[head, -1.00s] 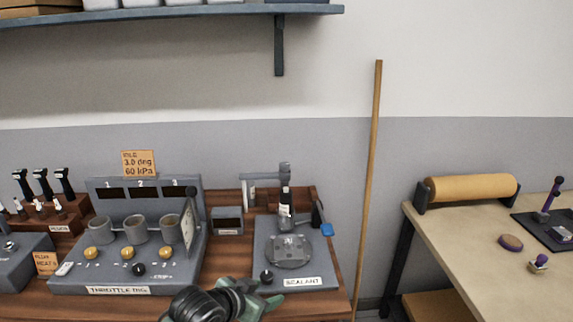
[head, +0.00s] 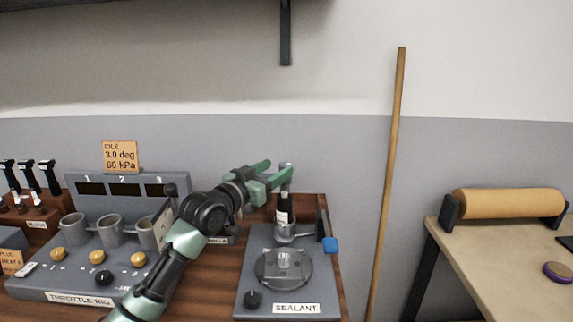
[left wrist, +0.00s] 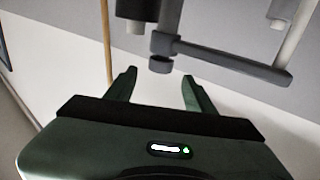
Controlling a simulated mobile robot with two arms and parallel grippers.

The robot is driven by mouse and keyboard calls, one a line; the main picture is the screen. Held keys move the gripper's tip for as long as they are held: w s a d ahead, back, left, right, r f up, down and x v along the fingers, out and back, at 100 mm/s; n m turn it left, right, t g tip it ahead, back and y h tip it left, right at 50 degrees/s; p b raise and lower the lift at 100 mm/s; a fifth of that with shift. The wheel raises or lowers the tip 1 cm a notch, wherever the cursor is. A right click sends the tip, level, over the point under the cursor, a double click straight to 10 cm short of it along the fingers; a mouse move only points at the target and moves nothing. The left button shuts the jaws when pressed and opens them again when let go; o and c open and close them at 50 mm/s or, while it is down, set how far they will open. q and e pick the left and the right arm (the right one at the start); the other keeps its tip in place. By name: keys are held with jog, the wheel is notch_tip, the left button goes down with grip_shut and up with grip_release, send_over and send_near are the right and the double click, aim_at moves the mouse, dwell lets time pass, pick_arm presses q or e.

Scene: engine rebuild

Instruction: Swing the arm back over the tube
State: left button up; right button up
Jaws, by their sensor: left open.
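The sealant station (head: 250,285) stands on the wooden bench, with a dark tube (head: 284,205) with a pale label upright at its back. My left gripper (head: 275,172) is open and empty just above and left of the tube, at the height of the station's grey arm. It hides most of that arm in the head view; a grey end piece (head: 286,168) shows behind the fingers. In the left wrist view the grey arm (left wrist: 235,62) lies just beyond the open fingers (left wrist: 158,78), with a round knob (left wrist: 160,64) near the gap. I cannot tell whether they touch. My right gripper is not in view.
The throttle rig (head: 80,298) with several cups stands left of my left arm. A round plate (head: 284,268) and a black knob (head: 253,299) are on the station's front. A blue-tipped tool (head: 330,244) stands at its right edge. A wooden pole (head: 388,180) leans on the wall.

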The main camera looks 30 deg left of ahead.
aim_at(281, 167)
pick_arm(q)
jog(key=w, duration=0.4)
jog(key=shift+w+d+f+p, duration=0.1)
jog(key=shift+w+f+p, duration=0.1)
jog(key=shift+p, duration=0.1)
jog(key=shift+w, duration=0.25)
grip_shut()
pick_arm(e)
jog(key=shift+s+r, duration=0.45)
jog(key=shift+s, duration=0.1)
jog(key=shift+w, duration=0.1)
